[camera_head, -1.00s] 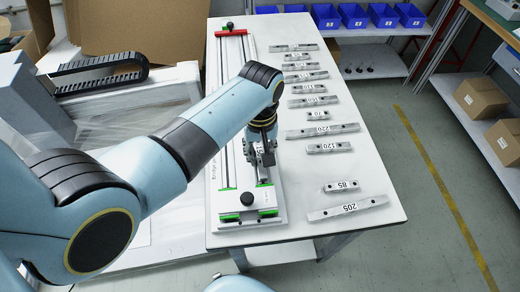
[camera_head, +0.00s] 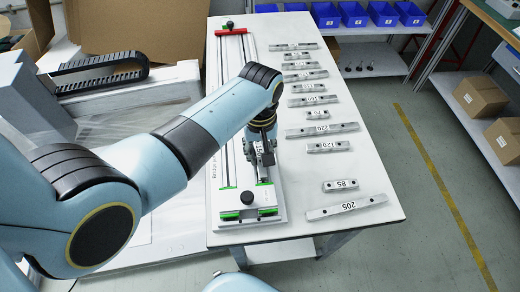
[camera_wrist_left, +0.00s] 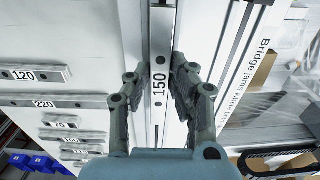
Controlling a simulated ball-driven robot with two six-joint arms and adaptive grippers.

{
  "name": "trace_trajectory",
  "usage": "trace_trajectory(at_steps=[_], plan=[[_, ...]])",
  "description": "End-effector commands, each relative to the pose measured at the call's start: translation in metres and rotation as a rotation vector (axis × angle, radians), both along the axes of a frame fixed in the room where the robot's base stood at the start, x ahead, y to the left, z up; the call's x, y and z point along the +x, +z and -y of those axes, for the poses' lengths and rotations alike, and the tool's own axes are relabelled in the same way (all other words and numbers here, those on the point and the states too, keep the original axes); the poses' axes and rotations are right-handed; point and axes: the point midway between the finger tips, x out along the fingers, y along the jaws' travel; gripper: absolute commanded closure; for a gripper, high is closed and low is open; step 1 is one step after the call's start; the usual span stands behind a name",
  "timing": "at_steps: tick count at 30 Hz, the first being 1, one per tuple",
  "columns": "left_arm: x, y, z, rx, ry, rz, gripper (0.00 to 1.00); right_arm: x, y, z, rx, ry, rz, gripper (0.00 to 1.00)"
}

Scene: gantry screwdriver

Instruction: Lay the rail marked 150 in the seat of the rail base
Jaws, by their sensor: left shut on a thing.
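The rail marked 150 (camera_wrist_left: 160,50) is a grey metal bar between my left gripper's fingers (camera_wrist_left: 159,76) in the left wrist view. The left gripper is shut on it. In the head view my left gripper (camera_head: 261,158) points down over the near half of the rail base (camera_head: 237,135), with part of the rail (camera_head: 265,174) showing below the fingers. The rail lies lengthwise along the base, over its right side. I cannot tell whether it touches the seat, which the gripper and rail partly hide. My right gripper is not in view.
Several other marked rails lie right of the base, among them 120 (camera_head: 328,147), 220 (camera_head: 322,130), 85 (camera_head: 341,185) and 205 (camera_head: 347,207). The base has a red far end (camera_head: 231,33) and green-marked near blocks with a black knob (camera_head: 247,197). The table's right side (camera_head: 380,170) is clear.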

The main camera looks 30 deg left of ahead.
Motion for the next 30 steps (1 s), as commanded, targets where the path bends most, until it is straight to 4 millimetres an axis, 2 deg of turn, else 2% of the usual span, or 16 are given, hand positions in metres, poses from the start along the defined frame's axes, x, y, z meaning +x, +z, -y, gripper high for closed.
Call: trace_trajectory(at_steps=[17, 18, 24, 30], plan=[[0.001, -0.01, 0.0, 0.0, 0.0, 0.001, 1.0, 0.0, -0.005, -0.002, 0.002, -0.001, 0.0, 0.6], [0.001, -0.01, 0.0, 0.0, 0.0, 0.001, 0.79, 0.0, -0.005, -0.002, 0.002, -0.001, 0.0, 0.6], [0.0, -0.01, 0.0, 0.001, 0.0, 0.001, 0.53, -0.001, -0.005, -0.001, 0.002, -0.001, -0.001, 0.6], [0.0, -0.011, 0.0, 0.0, 0.0, -0.001, 0.53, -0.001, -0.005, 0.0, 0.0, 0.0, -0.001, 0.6]])
